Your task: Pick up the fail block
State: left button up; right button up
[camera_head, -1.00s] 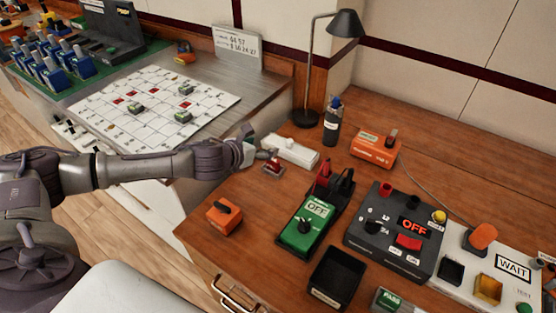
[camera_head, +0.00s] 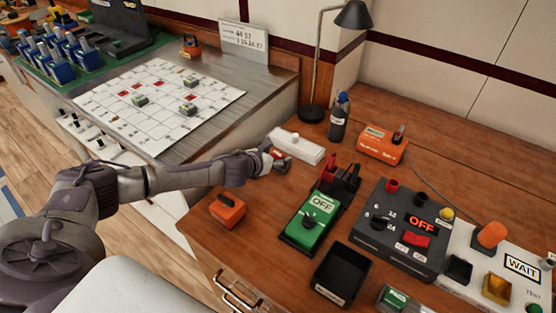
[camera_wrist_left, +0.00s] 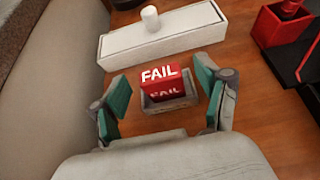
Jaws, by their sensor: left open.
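The fail block (camera_wrist_left: 164,80) is red with white FAIL lettering and sits in a small grey holder (camera_wrist_left: 168,103) on the wooden desk in the left wrist view. My left gripper (camera_wrist_left: 166,92) is open, with a green-padded finger on each side of the block, apart from it. In the head view the left gripper (camera_head: 275,160) is low over the desk, and the fail block (camera_head: 279,153) shows only as a bit of red beside it. My right gripper is not in view.
A white box with a knob (camera_head: 295,146) stands just behind the block. Bare wood lies in front of the gripper.

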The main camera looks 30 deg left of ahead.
pick_arm(q)
jog(key=shift+w+d+f, duration=0.1)
jog(key=shift+w+f, duration=0.25)
jog(key=shift+w, duration=0.25)
jog(key=shift+c, duration=0.3)
